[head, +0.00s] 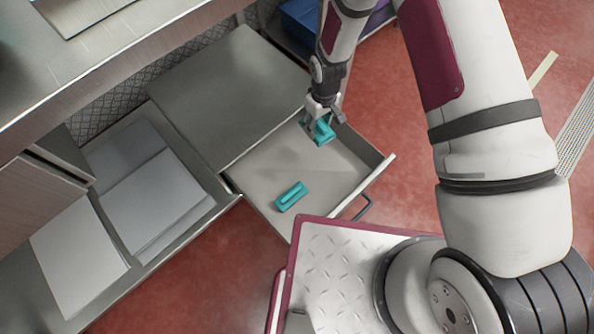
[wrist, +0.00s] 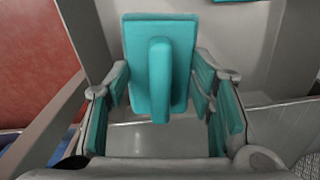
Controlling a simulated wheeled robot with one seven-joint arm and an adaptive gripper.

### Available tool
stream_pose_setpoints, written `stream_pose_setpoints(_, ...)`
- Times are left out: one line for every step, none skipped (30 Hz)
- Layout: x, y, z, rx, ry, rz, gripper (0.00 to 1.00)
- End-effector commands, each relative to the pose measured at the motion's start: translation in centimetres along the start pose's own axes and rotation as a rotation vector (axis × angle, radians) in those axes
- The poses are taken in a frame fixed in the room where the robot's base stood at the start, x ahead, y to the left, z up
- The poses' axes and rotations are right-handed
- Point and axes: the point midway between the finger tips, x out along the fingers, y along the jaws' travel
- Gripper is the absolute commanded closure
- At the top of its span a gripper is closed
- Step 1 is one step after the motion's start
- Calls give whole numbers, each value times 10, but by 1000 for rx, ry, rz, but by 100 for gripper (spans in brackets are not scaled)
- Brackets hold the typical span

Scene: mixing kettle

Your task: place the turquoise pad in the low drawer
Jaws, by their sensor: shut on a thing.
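A turquoise pad (head: 323,134) with a raised ridge is held in my gripper (head: 322,118), over the far right part of the open low drawer (head: 330,170). In the wrist view the held pad (wrist: 178,85) sits between the two fingers of my gripper (wrist: 160,95), and its ridge faces the camera. A second turquoise pad (head: 291,196) lies on the drawer floor near its front left. Its edge also shows at the top of the wrist view (wrist: 240,2). I cannot tell the exact gap between the held pad and the drawer floor.
A grey cabinet top (head: 230,95) covers the drawer's back. To the left, an open compartment (head: 215,205) holds several pale flat sheets (head: 155,200). The drawer's front has a dark handle (head: 363,208).

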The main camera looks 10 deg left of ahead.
Motion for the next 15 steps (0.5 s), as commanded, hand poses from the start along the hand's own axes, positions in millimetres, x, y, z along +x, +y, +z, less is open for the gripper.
stream_pose_setpoints(26, -12, 0, -34, -6, -2, 100)
stream_pose_setpoints(37, -18, 0, -52, -5, -1, 100)
stream_pose_setpoints(50, -25, 0, -72, -6, -1, 100)
stream_pose_setpoints(59, -30, 0, -86, -5, 0, 100)
stream_pose_setpoints(66, -34, 0, -98, -4, 0, 100)
stream_pose_setpoints(74, -39, 0, -110, -5, 0, 100)
stream_pose_setpoints(79, -42, 0, -119, -4, 0, 100)
stream_pose_setpoints(84, -44, 1, -125, -3, 0, 100)
stream_pose_setpoints(88, -46, 1, -131, -3, 0, 100)
stream_pose_setpoints(91, -48, 1, -134, -2, 1, 100)
stream_pose_setpoints(94, -48, 1, -137, -2, 1, 100)
stream_pose_setpoints(98, -49, 1, -139, -2, 1, 100)
stream_pose_setpoints(102, -50, 2, -139, -3, 0, 100)
stream_pose_setpoints(106, -50, 2, -140, -3, 0, 100)
stream_pose_setpoints(112, -50, 2, -139, -3, 0, 100)
